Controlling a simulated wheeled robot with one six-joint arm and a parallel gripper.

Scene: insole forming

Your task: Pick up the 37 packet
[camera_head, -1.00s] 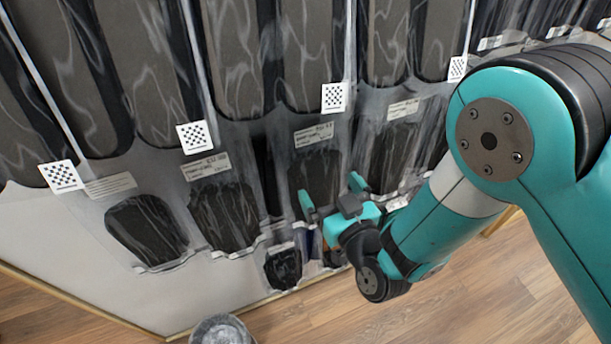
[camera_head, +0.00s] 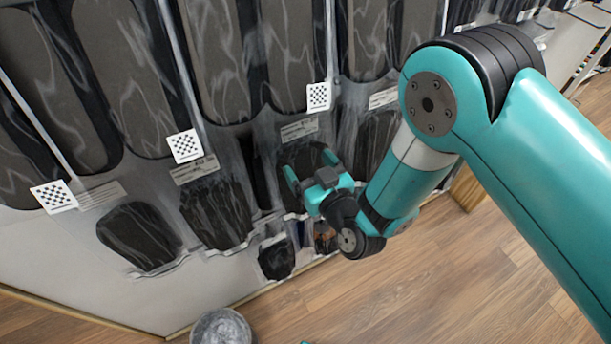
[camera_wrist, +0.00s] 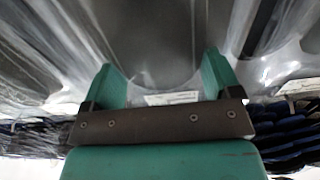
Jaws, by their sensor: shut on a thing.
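My gripper (camera_head: 309,168) is at a clear plastic packet with a dark insole (camera_head: 300,154), in the column below the middle checkered tag. Its jaws are shut on this packet, one finger on each side. In the wrist view the fingers of my gripper (camera_wrist: 162,82) stand apart with clear film and a grey insole (camera_wrist: 165,45) between and beyond them. A white label strip (camera_wrist: 172,98) shows low between the fingers. The packet's paper label (camera_head: 299,129) is too small to read, so I cannot confirm the number 37. The gripper hides the packet's lower part.
Similar packets hang to the left (camera_head: 217,212) and to the right (camera_head: 376,140), close beside the gripper. Checkered tags (camera_head: 185,146) mark the columns. A small dark packet (camera_head: 277,258) hangs lower. A grey round bin (camera_head: 221,328) stands on the clear wooden floor (camera_head: 400,300).

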